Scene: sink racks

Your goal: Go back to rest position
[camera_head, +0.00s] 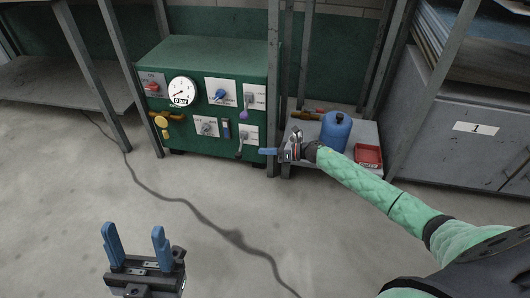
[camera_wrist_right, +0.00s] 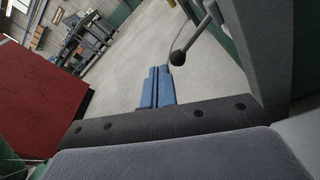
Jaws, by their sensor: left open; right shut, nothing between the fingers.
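My left gripper (camera_head: 137,246) is at the lower left of the head view. Its two blue fingers stand apart with nothing between them, over the bare floor. My right gripper (camera_head: 268,151) is at the end of the green-sleeved arm, in front of the lower right corner of the green machine (camera_head: 200,142). Its blue fingers point left. In the right wrist view my right gripper (camera_wrist_right: 157,72) shows its two blue fingers side by side, shut and empty. A lever with a dark ball knob (camera_wrist_right: 178,57) is close beyond the fingertips there.
The machine bears a round gauge (camera_head: 182,91), switches and levers. A grey post (camera_head: 273,70) stands beside my right gripper. A low shelf (camera_head: 367,132) holds a blue canister (camera_head: 335,131) and a red tray (camera_head: 368,155). A dark cable (camera_head: 215,229) crosses the open floor.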

